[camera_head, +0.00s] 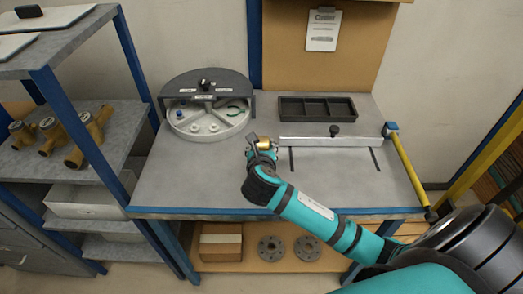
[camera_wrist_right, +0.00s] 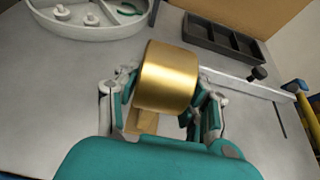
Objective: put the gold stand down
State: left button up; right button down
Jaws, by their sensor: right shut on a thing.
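The gold stand (camera_wrist_right: 168,78) is a short, shiny gold cylinder between the fingers of my right gripper (camera_wrist_right: 165,95). A flat gold part shows below the cylinder between the fingers. In the head view a small piece of the gold stand (camera_head: 264,145) shows at the tip of my right gripper (camera_head: 262,150), over the grey bench top left of the middle. My right gripper is shut on the stand. I cannot tell whether the stand touches the bench. My left gripper is in neither view.
A round white tray (camera_head: 208,135) with a dark half cover stands at the bench's back left. A black compartment tray (camera_head: 317,108) lies at the back. A metal bar (camera_head: 310,142) and a yellow bar (camera_head: 408,170) are to the right. Bare bench top (camera_head: 190,185) lies left of the gripper.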

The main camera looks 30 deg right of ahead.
jog(key=shift+f, duration=0.5)
jog(key=shift+f, duration=0.1)
jog(key=c, duration=0.8)
grip_release()
jog(key=shift+s+f, duration=0.1)
jog(key=shift+o, duration=0.2)
